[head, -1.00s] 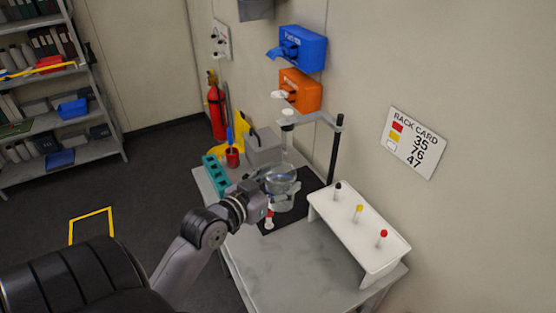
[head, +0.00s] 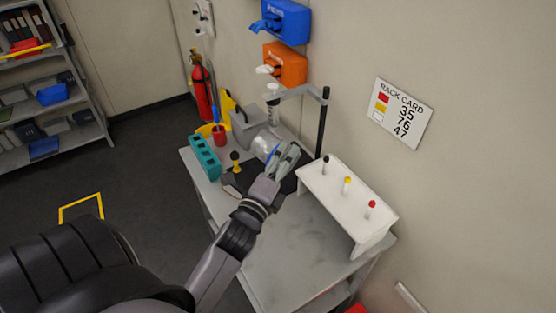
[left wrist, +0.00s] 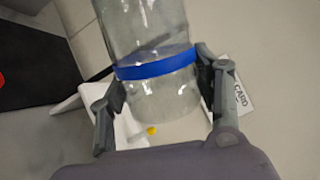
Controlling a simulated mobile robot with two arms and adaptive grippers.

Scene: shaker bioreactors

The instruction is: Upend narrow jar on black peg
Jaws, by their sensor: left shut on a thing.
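My left gripper (head: 276,158) is shut on a clear jar with a blue band. The jar (head: 264,146) is held over the back of the bench, tilted toward its side. In the left wrist view the jar (left wrist: 150,30) sits between the two fingers of the gripper (left wrist: 163,95), its blue band level with the fingertips. I cannot tell which end is its mouth.
A teal block (head: 205,157), a red cup (head: 219,136) and a yellow-topped black item (head: 235,157) stand left of the jar. A stand with a dark post (head: 322,122) rises behind the rack. The bench front (head: 290,255) is clear.

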